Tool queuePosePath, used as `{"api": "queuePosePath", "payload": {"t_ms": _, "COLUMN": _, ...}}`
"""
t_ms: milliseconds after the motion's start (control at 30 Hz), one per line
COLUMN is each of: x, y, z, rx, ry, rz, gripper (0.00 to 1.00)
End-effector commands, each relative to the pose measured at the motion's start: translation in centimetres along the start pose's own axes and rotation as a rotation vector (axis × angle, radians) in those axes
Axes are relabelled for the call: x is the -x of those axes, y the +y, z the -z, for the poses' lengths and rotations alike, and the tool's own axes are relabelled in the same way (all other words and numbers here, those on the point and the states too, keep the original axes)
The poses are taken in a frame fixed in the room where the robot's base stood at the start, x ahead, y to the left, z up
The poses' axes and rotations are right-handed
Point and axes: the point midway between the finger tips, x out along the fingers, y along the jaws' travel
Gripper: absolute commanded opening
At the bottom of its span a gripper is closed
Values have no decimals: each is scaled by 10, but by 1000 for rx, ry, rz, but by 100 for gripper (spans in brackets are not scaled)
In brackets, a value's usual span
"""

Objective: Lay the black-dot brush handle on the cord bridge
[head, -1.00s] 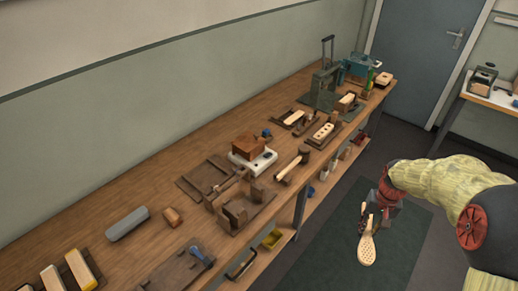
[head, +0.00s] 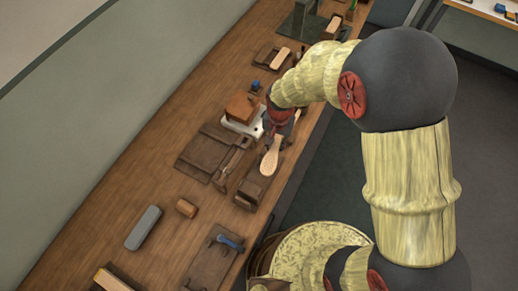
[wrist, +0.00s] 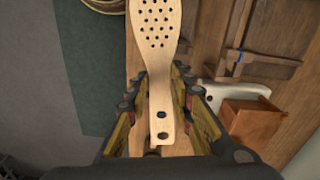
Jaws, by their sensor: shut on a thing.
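The brush handle (head: 271,158) is pale wood, with a broad head full of small holes. In the wrist view the handle (wrist: 156,60) lies lengthwise between the jaws, head pointing away, with two dark round spots on its narrow end. My gripper (wrist: 160,88) is shut on that narrow part; in the head view my gripper (head: 277,120) is above the bench's front side. A dark wooden fixture with upright blocks (head: 253,190), which may be the cord bridge, is just below the handle's head in the picture. A thin blue line (wrist: 240,62) shows in the wrist view. The gap between handle and fixture is unclear.
A white base (head: 238,126) with a brown block (head: 241,106) stands just left of my gripper. A flat dark tray (head: 203,152) lies left of the fixture.

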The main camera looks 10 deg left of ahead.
Motion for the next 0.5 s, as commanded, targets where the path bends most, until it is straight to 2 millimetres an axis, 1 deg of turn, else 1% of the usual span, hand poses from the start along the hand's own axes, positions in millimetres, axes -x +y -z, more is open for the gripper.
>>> {"api": "queuePosePath", "payload": {"t_ms": 33, "x": 12, "y": -8, "z": -18, "rx": -12, "ry": -2, "rz": -2, "gripper": 0}}
{"api": "queuePosePath", "payload": {"t_ms": 100, "x": 16, "y": -16, "z": -36, "rx": -41, "ry": -1, "rz": -1, "gripper": 0}}
{"api": "queuePosePath", "payload": {"t_ms": 200, "x": 20, "y": -24, "z": -58, "rx": -76, "ry": -1, "rz": -1, "gripper": 0}}
{"api": "queuePosePath", "payload": {"t_ms": 333, "x": 23, "y": -29, "z": -76, "rx": -106, "ry": 0, "rz": -1, "gripper": 0}}
{"api": "queuePosePath", "payload": {"t_ms": 400, "x": 23, "y": -30, "z": -82, "rx": -116, "ry": -1, "rz": -1, "gripper": 0}}
{"api": "queuePosePath", "payload": {"t_ms": 500, "x": 21, "y": -31, "z": -85, "rx": -123, "ry": 0, "rz": -1, "gripper": 0}}
